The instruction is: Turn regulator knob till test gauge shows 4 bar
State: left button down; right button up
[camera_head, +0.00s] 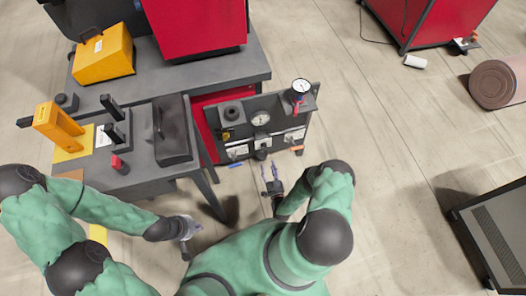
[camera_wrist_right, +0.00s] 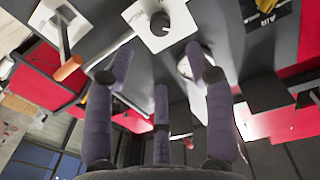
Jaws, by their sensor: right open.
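A dark panel (camera_head: 285,117) in the head view carries a round white gauge (camera_head: 260,119) in its middle. Another white-faced gauge (camera_head: 301,86) stands on a red fitting at the panel's upper right corner. Both dials are too small to read. Below the middle gauge is a dark knob (camera_head: 262,146); the right wrist view shows a dark round knob (camera_wrist_right: 160,22) on a white plate. My right gripper (camera_head: 266,168) is open, in front of the panel's lower edge, apart from the knob. Its fingers (camera_wrist_right: 160,95) show nothing between them. My left gripper (camera_head: 187,228) hangs low, far from the panel; its opening is unclear.
A grey bench (camera_head: 133,181) with yellow and black fixtures stands left of the panel. A black cylindrical part (camera_head: 232,110) sits at the panel's upper left. An orange-tipped lever (camera_wrist_right: 68,68) shows in the right wrist view. The floor right of the panel (camera_head: 380,150) is clear.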

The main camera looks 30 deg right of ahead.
aim_at(264, 148)
jog(key=b+x, duration=0.2)
jog(key=x, duration=0.8)
jog(key=shift+w+b, duration=0.1)
jog(key=shift+b, duration=0.25)
grip_shut()
